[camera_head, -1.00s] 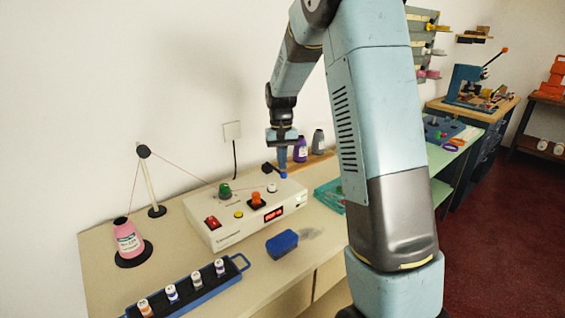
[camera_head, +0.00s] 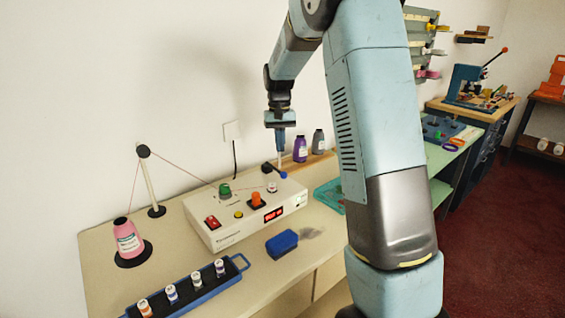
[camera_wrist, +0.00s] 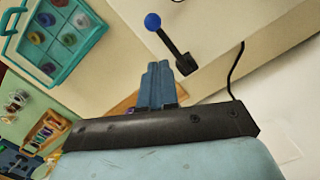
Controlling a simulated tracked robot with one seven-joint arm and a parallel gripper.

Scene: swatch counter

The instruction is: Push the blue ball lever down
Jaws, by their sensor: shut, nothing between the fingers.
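The blue ball (camera_head: 284,175) sits at the end of a short black lever on the back right of a white machine box (camera_head: 225,232). In the wrist view the ball (camera_wrist: 152,21) and its black arm (camera_wrist: 169,43) show in full, with the dark pivot at the box's edge. My gripper (camera_head: 281,158) is shut and empty, pointing down above the lever. In the wrist view its fingertips (camera_wrist: 155,68) are beside the pivot end, apart from the ball. The exact height gap cannot be told.
The box also carries a green knob (camera_head: 225,190), an orange knob (camera_head: 256,200) and a red switch (camera_head: 212,222). Purple and grey bottles (camera_head: 300,149) stand behind. A teal tray (camera_wrist: 62,35) lies to the right of the box in the head view. A thread stand (camera_head: 152,185) is at left.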

